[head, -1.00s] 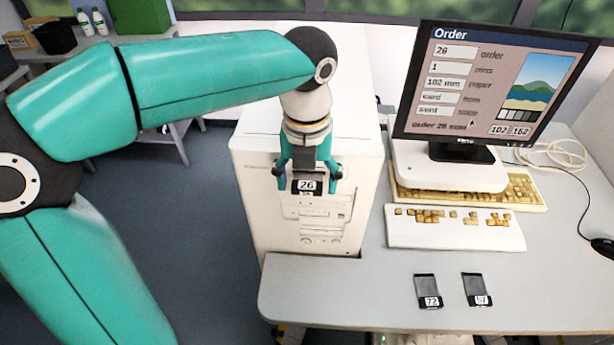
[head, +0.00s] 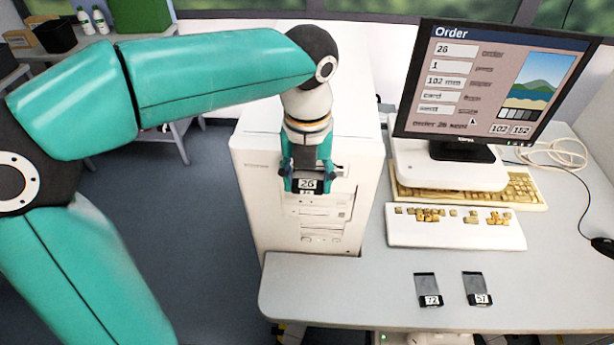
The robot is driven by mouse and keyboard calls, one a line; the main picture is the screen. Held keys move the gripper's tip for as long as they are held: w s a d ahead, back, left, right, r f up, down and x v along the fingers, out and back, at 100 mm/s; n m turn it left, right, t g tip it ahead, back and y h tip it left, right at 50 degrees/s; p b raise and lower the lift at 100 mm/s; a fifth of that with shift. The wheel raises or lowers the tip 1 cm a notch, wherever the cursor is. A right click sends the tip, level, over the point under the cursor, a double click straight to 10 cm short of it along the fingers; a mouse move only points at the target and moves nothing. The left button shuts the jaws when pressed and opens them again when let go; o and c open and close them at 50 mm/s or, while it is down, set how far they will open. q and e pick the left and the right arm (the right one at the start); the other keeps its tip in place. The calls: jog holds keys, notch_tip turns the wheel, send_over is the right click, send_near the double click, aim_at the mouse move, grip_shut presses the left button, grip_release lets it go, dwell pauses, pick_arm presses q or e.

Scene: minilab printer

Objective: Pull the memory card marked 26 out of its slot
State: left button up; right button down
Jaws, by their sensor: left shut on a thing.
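The memory card marked 26 (head: 307,184) shows its white label at the front of the beige computer tower (head: 275,215). My left gripper (head: 308,186) is at the tower's upper front, with its two fingers closed on the card from both sides. The card's end with the label faces me. Whether its far end is still inside the slot is hidden by the gripper and the card itself. My right gripper is not in view.
Two other cards, marked 72 (head: 429,290) and 57 (head: 477,289), lie on the desk (head: 360,295). A monitor (head: 495,85) and a keyboard (head: 455,228) stand to the right of the tower. The desk's front left is clear.

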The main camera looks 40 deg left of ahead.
pick_arm(q)
jog(key=shift+s+d, duration=0.15)
jog(key=shift+s, duration=0.05)
jog(key=shift+s+d, duration=0.15)
jog(key=shift+s, duration=0.15)
jog(key=shift+s+d+b, duration=0.15)
jog(key=shift+s+d, duration=0.35)
jog(key=shift+s, duration=0.3)
jog(key=shift+s+d+b, duration=0.1)
jog(key=shift+s+d, duration=0.4)
jog(key=shift+s, duration=0.35)
jog(key=shift+s+d+b, duration=0.15)
jog(key=shift+s+d, duration=0.35)
jog(key=shift+s, duration=0.3)
